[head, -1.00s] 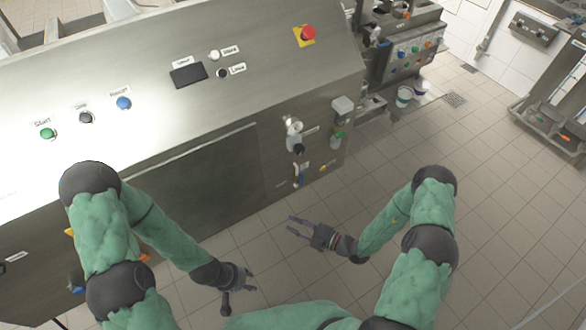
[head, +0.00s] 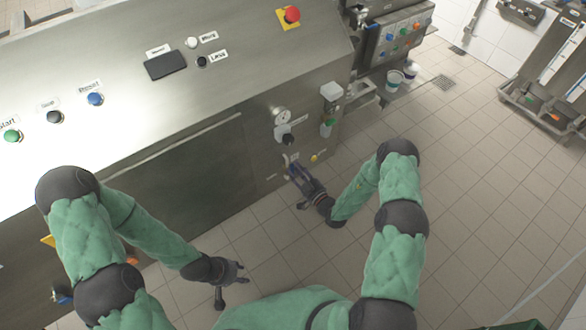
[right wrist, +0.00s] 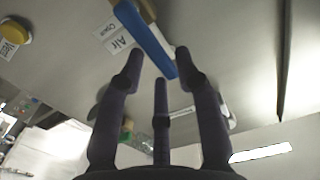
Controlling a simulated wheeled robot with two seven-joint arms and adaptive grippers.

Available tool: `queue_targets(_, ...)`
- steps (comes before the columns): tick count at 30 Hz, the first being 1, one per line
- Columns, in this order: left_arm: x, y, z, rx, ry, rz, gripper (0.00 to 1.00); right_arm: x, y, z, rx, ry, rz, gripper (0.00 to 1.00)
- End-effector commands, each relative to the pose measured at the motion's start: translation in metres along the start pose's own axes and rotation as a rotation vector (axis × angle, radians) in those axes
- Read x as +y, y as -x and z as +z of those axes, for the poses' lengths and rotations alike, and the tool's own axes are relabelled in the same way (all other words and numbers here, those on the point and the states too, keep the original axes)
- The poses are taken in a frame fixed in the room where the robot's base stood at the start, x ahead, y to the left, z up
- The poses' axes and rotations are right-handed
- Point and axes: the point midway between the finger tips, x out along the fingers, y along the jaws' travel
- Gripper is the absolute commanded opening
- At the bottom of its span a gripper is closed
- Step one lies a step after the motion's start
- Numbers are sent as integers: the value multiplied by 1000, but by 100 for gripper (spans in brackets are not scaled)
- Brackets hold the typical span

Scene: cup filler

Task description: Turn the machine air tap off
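The air tap shows in the right wrist view as a long blue lever (right wrist: 148,42) on the metal panel, beside a white "Air" label (right wrist: 118,38). The lever slants down to the right, and its lower end lies close to my right fingertips. My right gripper (right wrist: 158,65) is open, with its fingers spread toward the lever; I cannot tell whether they touch it. In the head view my right gripper (head: 293,172) is at the machine's lower front panel and mostly hides the tap. My left gripper (head: 232,282) is open and empty above the floor.
The machine (head: 190,180) fills the left and middle. Above the tap are a pressure gauge (head: 281,116) and a black knob (head: 288,139). A yellow button (right wrist: 16,32) sits beside the tap. The tiled floor (head: 480,200) at right is clear.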

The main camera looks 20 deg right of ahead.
Motion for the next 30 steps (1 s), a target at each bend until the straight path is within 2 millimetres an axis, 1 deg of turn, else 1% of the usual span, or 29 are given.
queue_targets(1, -1, -3, 0, 0, 0, 0, 40, 0, -7, 1, 1, 3, -2, 34)
queue_targets(6, -2, -6, 0, 0, 0, 0, 40, 0, -21, 0, 1, 2, -1, 34)
queue_targets(16, -2, -6, 0, 0, 0, 0, 40, 0, -24, 0, -1, 1, 0, 34)
queue_targets(17, -2, -6, 0, 0, 0, 0, 40, 0, -24, 0, -1, 1, 0, 31)
queue_targets(18, -2, -6, 0, 0, 0, 0, 40, 0, -24, 0, 0, 1, 0, 20)
queue_targets(20, -2, -6, 0, 0, 0, 0, 40, 0, -24, 0, -1, 1, 0, 3)
queue_targets(21, -2, -6, 0, 0, 0, 0, 40, 0, -24, 0, -1, 1, 0, 0)
queue_targets(30, -2, -5, 0, 0, 0, 0, 40, 0, -20, -1, -1, 13, 0, 0)
